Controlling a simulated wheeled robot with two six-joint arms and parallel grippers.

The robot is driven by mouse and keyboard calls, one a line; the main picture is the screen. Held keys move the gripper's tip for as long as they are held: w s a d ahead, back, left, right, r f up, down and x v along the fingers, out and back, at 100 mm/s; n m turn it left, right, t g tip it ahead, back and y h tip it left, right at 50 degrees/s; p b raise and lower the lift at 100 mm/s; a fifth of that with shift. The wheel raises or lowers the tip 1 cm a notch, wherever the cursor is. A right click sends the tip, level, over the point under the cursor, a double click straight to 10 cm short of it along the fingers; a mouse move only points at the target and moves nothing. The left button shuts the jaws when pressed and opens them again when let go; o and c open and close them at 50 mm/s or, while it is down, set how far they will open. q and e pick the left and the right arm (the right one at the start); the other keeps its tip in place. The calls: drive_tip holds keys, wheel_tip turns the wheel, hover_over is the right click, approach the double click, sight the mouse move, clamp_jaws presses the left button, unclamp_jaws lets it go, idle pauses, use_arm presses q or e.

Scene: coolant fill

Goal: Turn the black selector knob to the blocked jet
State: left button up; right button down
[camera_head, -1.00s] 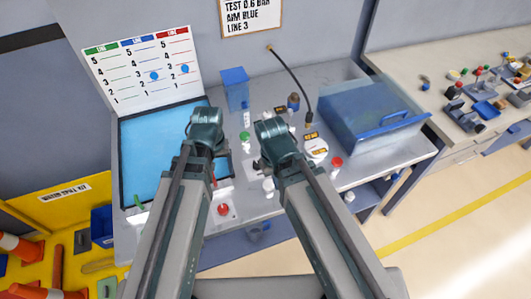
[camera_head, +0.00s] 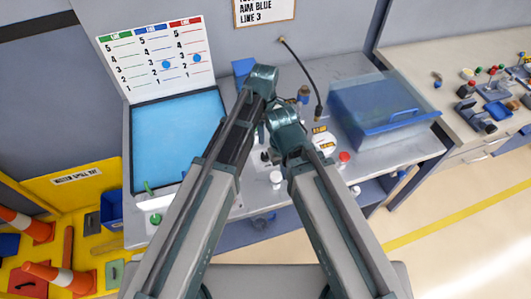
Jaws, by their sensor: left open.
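A small black part (camera_head: 266,156), which may be the selector knob, shows on the grey bench between my two wrists; its pointer direction cannot be made out. My left gripper (camera_head: 262,134) is open and points down close above that area, partly hidden by my wrists. My right wrist sits just right of it; its fingers are hidden or too dark to read. A white round dial (camera_head: 323,142) with yellow labels lies to the right. A white-capped part (camera_head: 276,177) and a red-capped part (camera_head: 344,157) stand nearby. Which jet is blocked cannot be told.
A blue panel (camera_head: 175,135) lies at left below a whiteboard (camera_head: 160,60) with blue markers. A sign (camera_head: 263,10) reads "AIM BLUE LINE 3". A black hose (camera_head: 303,68) hangs behind my wrists. A translucent blue box (camera_head: 380,105) stands right. Cones (camera_head: 60,276) are lower left.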

sight(266, 155)
use_arm(q)
drive_tip(key=shift+d+f, duration=0.1)
drive_tip(key=shift+d, duration=0.05)
use_arm(e)
drive_tip(key=shift+f, duration=0.1)
use_arm(q)
wheel_tip(266, 155, down, 14)
drive_tip(key=b, duration=1.4)
use_arm(e)
wheel_tip(266, 155, down, 14)
drive_tip(key=shift+r, duration=0.15)
use_arm(q)
drive_tip(key=shift+r, duration=0.2)
clamp_jaws()
